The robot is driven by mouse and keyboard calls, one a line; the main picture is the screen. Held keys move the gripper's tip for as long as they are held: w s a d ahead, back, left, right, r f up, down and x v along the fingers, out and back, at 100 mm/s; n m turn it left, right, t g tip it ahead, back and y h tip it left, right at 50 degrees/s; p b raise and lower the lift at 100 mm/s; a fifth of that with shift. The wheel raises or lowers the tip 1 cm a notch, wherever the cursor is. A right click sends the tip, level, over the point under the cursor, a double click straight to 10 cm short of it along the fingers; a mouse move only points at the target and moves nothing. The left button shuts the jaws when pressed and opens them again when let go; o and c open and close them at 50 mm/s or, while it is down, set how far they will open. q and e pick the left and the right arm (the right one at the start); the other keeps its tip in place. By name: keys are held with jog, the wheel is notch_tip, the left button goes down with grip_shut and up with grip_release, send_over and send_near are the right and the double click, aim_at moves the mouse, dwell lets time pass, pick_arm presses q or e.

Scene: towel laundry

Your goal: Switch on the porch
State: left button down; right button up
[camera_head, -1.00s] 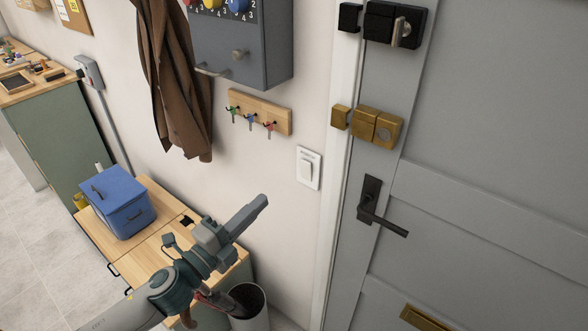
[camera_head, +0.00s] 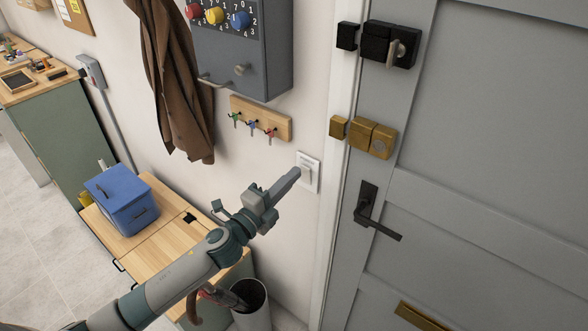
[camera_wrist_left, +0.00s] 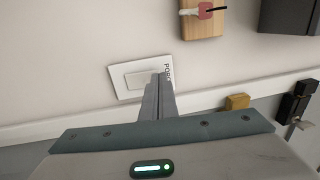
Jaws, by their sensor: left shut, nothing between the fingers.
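The porch switch is a white wall plate (camera_head: 313,173) with a white rocker, on the wall left of the door frame. In the left wrist view the plate (camera_wrist_left: 124,81) shows dark lettering, partly hidden by my fingers. My left gripper (camera_head: 295,173) is shut and empty, its fingertips at the rocker's lower left. In the left wrist view the shut fingers (camera_wrist_left: 158,82) overlap the plate's edge. I cannot tell whether they touch it. My right gripper is out of view.
A key rack (camera_head: 260,118) with several keys hangs above left of the switch, under a grey box (camera_head: 250,50). The grey door (camera_head: 480,150) has a black handle (camera_head: 372,212) and brass lock. A blue box (camera_head: 121,200) stands on a wooden cabinet. A bin (camera_head: 250,303) stands below.

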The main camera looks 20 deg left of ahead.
pick_arm(q)
jog(key=shift+w+d, duration=0.25)
jog(key=shift+w, duration=0.35)
jog(key=shift+w+r, duration=0.1)
jog(key=shift+r, duration=0.05)
jog(key=shift+w+d+r+p, duration=0.15)
jog(key=shift+w+r+p, duration=0.15)
jog(key=shift+p, duration=0.15)
jog(key=shift+f, duration=0.2)
jog(key=shift+s, duration=0.1)
